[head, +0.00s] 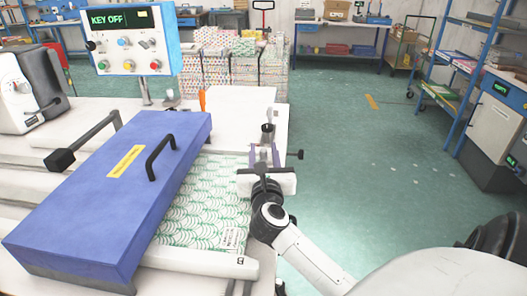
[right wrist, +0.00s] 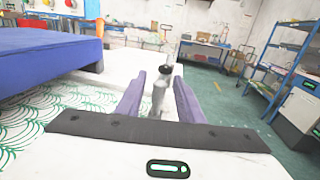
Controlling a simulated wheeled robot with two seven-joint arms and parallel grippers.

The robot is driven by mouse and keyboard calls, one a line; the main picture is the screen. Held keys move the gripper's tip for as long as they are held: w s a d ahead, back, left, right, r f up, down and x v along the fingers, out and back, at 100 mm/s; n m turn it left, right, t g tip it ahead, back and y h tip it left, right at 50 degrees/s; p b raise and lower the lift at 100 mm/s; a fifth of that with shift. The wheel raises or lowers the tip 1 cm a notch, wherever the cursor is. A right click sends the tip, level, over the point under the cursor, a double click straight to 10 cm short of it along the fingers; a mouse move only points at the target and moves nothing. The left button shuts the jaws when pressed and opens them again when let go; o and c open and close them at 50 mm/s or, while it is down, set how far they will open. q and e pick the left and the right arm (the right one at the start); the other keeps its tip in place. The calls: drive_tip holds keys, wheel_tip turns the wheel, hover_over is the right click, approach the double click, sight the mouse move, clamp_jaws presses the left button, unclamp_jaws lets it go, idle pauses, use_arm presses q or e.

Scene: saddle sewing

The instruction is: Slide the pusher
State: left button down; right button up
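A small metal post with a dark top (head: 268,129) stands at the right edge of the table, beyond the green-patterned sheets. It may be the pusher, but I cannot tell for sure. In the right wrist view the post (right wrist: 158,95) shows between the two purple fingers. My right gripper (head: 263,152) is open around it, with visible gaps in the right wrist view (right wrist: 160,98). Whether a finger touches it lower down is hidden. A black knob (head: 299,155) sticks out to the right of the gripper. My left gripper is not in view.
A blue cover (head: 110,190) with a black handle (head: 161,155) lies left of the patterned sheets (head: 205,205). A control panel (head: 128,45) reading KEY OFF stands behind. Printed stacks (head: 245,65) stand farther back. The green floor (head: 370,150) to the right is clear.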

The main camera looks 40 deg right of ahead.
clamp_jaws()
drive_tip(key=shift+s+p, duration=0.1)
drive_tip(key=shift+p, duration=0.3)
unclamp_jaws()
drive_tip(key=b+v, duration=0.1)
drive_tip(key=v, duration=0.8)
drive_tip(key=shift+f, duration=0.1)
drive_tip(key=shift+s+a, duration=0.45)
